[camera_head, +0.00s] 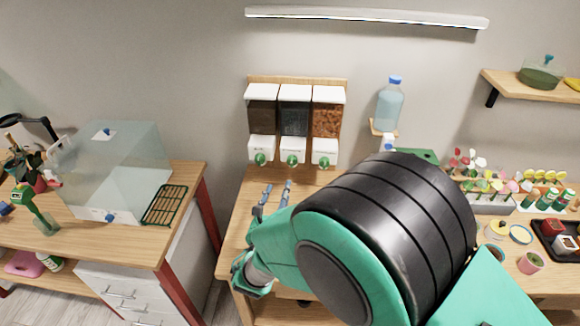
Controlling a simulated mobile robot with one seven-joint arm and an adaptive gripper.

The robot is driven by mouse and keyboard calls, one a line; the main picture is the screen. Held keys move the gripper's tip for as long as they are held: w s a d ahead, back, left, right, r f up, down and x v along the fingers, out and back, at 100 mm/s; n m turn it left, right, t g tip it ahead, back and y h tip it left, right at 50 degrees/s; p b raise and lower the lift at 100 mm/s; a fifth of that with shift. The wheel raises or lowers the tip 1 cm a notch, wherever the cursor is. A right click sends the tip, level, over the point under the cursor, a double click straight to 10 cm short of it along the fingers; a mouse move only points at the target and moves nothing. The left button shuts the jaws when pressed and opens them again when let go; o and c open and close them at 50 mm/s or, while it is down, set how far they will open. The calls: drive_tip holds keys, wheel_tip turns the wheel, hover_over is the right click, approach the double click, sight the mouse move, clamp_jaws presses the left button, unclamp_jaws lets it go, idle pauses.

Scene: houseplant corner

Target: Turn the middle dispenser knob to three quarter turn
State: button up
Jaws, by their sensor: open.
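Three dispensers hang side by side on a wooden board on the wall. The middle dispenser (294,120) has a dark fill and a white base with a green knob (292,157) on its front. The left dispenser's knob (260,159) and the right dispenser's knob (324,160) are also green. The exact angle of the middle knob is too small to tell. My gripper (274,190) is open and empty, below the dispensers and a little left of the middle knob, apart from it. My large green and black arm covers much of the table to the right.
A clear glass box (112,175) and a green rack (165,205) stand on the left table. A water bottle (390,105) is on the wall right of the dispensers. Flower markers (490,185), pots and a black tray (555,240) fill the right side. The wooden table (240,215) is bare below the dispensers.

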sight(291, 165)
drive_tip(key=shift+w, duration=0.2)
drive_tip(key=w+b, duration=0.1)
drive_tip(key=w, duration=0.3)
drive_tip(key=w+d+b, duration=0.1)
drive_tip(key=w, duration=0.4)
drive_tip(key=w+d, duration=0.1)
drive_tip(key=w, duration=0.3)
drive_tip(key=shift+w+b, duration=0.2)
drive_tip(key=shift+b, duration=0.2)
drive_tip(key=c, duration=1.1)
